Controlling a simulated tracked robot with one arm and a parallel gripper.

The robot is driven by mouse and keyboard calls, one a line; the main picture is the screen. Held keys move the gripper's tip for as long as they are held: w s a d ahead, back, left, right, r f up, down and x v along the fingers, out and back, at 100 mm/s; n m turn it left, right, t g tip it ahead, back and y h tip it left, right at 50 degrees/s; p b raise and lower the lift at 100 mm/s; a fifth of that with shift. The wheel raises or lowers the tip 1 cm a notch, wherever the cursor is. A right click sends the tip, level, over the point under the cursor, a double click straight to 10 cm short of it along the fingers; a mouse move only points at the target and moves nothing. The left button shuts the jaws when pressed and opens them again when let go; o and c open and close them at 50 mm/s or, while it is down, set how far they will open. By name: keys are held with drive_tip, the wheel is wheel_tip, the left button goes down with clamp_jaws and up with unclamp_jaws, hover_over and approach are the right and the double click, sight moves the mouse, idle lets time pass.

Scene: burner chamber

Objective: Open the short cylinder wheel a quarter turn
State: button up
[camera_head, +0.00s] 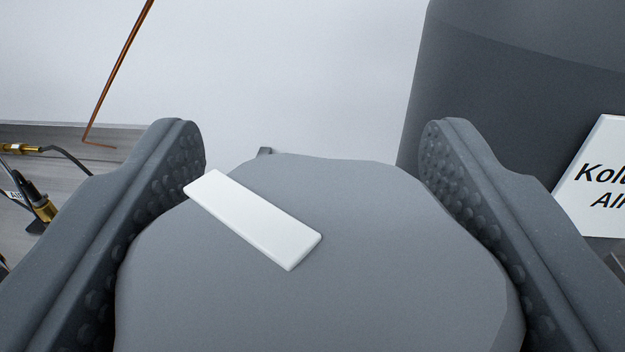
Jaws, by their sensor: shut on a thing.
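The grey wheel (330,285) fills the lower middle of the view, seen close from above. It has a lobed, rounded edge. A white bar-shaped mark (255,220) lies on its top face, slanting from upper left to lower right. My gripper (312,160) is shut on the wheel, with one studded finger along its left side and one along its right. The fingertips reach a little past the wheel's far edge. The short cylinder below the wheel is hidden.
A tall dark grey cylinder (520,90) stands close on the right, with a white label (597,180) partly cut off. A copper tube (118,75), brass fittings (22,148) and a black hose are at the left. A pale wall (300,70) is behind.

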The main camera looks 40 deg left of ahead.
drive_tip(key=shift+a+r+n+g+y+p, duration=0.15)
drive_tip(key=shift+n+g+y+p, duration=0.5)
drive_tip(key=shift+n+g+y, duration=0.4)
drive_tip(key=shift+r+g+p, duration=0.1)
drive_tip(key=shift+g+p, duration=0.15)
drive_tip(key=shift+p, duration=0.05)
drive_tip(key=shift+n+y, duration=0.25)
drive_tip(key=shift+y, duration=0.1)
drive_tip(key=n+g+y+p, duration=0.1)
drive_tip(key=p, duration=0.1)
drive_tip(key=n+g+p, duration=0.1)
drive_tip(key=g+p, duration=0.1)
drive_tip(key=shift+s+r+y+p, duration=0.1)
drive_tip(key=shift+s+y+p, duration=0.2)
drive_tip(key=shift+y, duration=0.1)
drive_tip(key=shift+s+a+f+n+g+y+p, duration=0.1)
drive_tip(key=shift+n+g+y+p, duration=0.1)
drive_tip(key=shift+n+g+p, duration=0.35)
drive_tip(key=shift+f+n+g+y+p, duration=0.1)
drive_tip(key=shift+n+g+y+p, duration=0.15)
drive_tip(key=shift+g+p, duration=0.5)
drive_tip(key=o, duration=1)
